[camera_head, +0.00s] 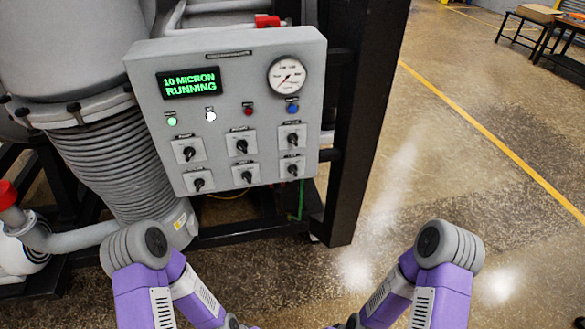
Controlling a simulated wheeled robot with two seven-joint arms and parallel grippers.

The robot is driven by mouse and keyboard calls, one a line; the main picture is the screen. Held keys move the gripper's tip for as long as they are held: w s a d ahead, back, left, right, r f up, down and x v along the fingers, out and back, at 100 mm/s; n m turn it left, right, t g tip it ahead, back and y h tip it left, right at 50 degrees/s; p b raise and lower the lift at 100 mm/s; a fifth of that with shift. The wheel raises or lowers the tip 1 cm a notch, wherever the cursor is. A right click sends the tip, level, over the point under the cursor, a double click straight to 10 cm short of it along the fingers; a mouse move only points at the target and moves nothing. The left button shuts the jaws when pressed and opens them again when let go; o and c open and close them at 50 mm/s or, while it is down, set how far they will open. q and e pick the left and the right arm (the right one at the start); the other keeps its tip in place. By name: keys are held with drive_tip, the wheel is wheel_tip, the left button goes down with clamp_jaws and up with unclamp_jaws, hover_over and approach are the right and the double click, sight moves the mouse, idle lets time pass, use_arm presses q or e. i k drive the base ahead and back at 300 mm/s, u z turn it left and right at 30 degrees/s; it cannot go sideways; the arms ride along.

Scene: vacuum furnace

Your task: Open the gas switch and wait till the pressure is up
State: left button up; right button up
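A grey control panel (235,60) hangs in front of me at the upper left. It carries several black rotary switches in two rows, such as the upper right switch (292,138) and the lower right switch (292,170). Their labels are too small to read, so I cannot tell which is the gas switch. A round pressure gauge (288,76) has a thin needle; its numbers are unreadable. A green display (189,83) reads "10 MICRON RUNNING". Only my purple and grey arm links show at the bottom; neither gripper is in view.
A large grey vessel with a ribbed bellows (118,165) stands left of the panel. A black steel post (366,120) stands at its right. A red-capped pipe (8,194) is at the far left. Open floor with a yellow line (490,136) lies right.

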sight(292, 169)
drive_tip(key=k, duration=0.5)
drive_tip(key=u, duration=1.65)
drive_tip(key=i, duration=1.15)
drive_tip(key=z, duration=2.45)
